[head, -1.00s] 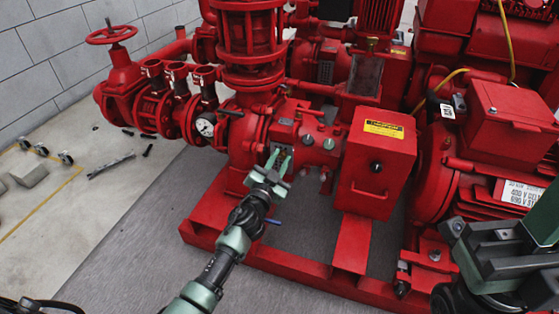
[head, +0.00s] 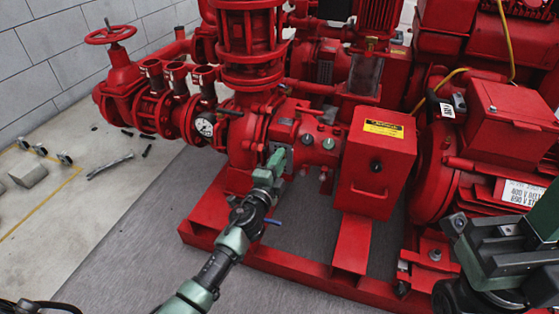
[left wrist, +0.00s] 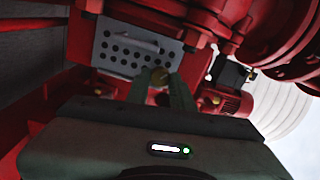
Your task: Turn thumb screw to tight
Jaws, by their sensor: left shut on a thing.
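My left gripper (head: 275,161) reaches in from the left to the front of the red pump housing (head: 284,127).
A red box with a yellow label (head: 376,160) stands right of the left gripper. A pressure gauge (head: 205,127) is to its left. The red base frame (head: 270,254) runs below. Loose parts, including a grey block (head: 28,174), lie on the floor at left.

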